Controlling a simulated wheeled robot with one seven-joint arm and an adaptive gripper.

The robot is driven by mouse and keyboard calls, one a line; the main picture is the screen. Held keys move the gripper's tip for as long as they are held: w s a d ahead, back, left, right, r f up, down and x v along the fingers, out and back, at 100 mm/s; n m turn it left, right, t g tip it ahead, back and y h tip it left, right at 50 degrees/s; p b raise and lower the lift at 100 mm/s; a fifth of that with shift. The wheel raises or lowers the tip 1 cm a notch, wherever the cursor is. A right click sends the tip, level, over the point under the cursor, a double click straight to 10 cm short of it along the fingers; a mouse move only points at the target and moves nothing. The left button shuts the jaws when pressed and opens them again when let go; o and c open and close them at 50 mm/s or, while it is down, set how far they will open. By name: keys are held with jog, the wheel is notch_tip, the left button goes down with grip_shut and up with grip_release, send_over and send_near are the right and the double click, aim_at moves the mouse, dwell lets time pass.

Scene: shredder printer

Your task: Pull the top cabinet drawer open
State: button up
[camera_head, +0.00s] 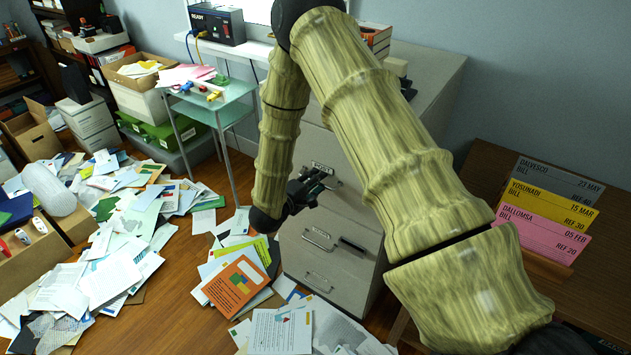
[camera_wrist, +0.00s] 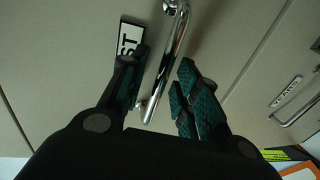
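The grey cabinet (camera_head: 352,287) stands behind my arm, its drawer fronts partly hidden by it. An upper drawer has a white label (camera_head: 322,167), which shows part of its lettering in the wrist view (camera_wrist: 130,38). This drawer's chrome bar handle (camera_wrist: 166,62) runs between the fingers of my gripper (camera_wrist: 164,82). The gripper is open, with one finger on each side of the bar; I see gaps but cannot tell about contact. In the head view my gripper (camera_head: 312,185) is at the drawer front. The drawer looks shut.
Lower drawers have their own handles (camera_head: 318,240), one also visible in the wrist view (camera_wrist: 297,110). Papers (camera_head: 240,285) cover the floor before the cabinet. A glass side table (camera_head: 225,105) stands left, a wooden desk (camera_head: 590,290) with coloured bill cards right.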

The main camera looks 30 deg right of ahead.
grip_shut()
jog(key=shift+d, duration=0.1)
jog(key=shift+a, duration=0.2)
